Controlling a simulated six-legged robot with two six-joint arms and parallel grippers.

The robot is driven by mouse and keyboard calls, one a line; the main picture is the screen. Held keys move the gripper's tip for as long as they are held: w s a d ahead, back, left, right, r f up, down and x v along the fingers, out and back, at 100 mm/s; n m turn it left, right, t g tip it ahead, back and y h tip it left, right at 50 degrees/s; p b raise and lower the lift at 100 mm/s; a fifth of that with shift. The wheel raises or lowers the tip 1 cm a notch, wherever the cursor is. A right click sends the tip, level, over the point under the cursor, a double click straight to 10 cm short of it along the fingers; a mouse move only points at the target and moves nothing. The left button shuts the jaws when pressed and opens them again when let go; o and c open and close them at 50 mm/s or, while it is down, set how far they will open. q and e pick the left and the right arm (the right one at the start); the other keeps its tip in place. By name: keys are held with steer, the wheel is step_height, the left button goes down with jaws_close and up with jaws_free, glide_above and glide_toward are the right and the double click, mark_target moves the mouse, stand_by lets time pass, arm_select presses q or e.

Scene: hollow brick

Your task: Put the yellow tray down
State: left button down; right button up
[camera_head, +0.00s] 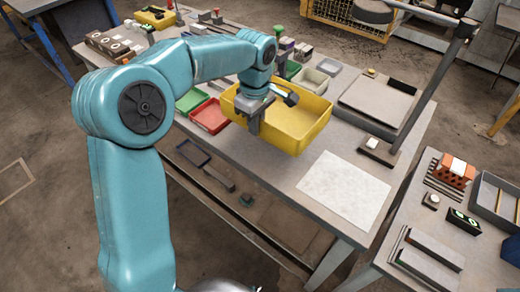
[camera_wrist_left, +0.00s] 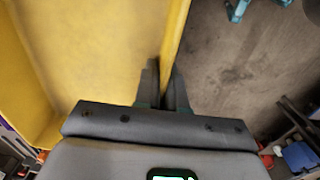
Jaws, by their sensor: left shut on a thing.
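The yellow tray (camera_head: 300,122) is at the front part of the grey table (camera_head: 272,170) in the head view, empty and roughly level. Whether its base touches the table cannot be told. My left gripper (camera_head: 252,125) is shut on the tray's near left wall. In the left wrist view the two fingers (camera_wrist_left: 166,90) pinch the yellow wall (camera_wrist_left: 172,40), with the tray's inside (camera_wrist_left: 90,50) on the left and floor on the right. My right gripper is not in view.
A white sheet (camera_head: 345,188) lies right of the tray on the table. Green (camera_head: 192,100) and red (camera_head: 209,116) trays lie to its left. A lamp stand (camera_head: 432,85) rises at the right. A second table with a red hollow brick (camera_head: 453,170) stands at the lower right.

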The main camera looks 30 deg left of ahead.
arm_select(q)
steer(key=f, duration=1)
steer(key=shift+s+f, duration=0.1)
steer(key=shift+s, duration=0.2)
steer(key=shift+w+f, duration=0.25)
steer(key=shift+f, duration=0.25)
steer(key=shift+s+f, duration=0.1)
steer(key=shift+s, duration=0.05)
steer(key=c, duration=1.2)
jaws_free()
steer(key=shift+f, duration=0.1)
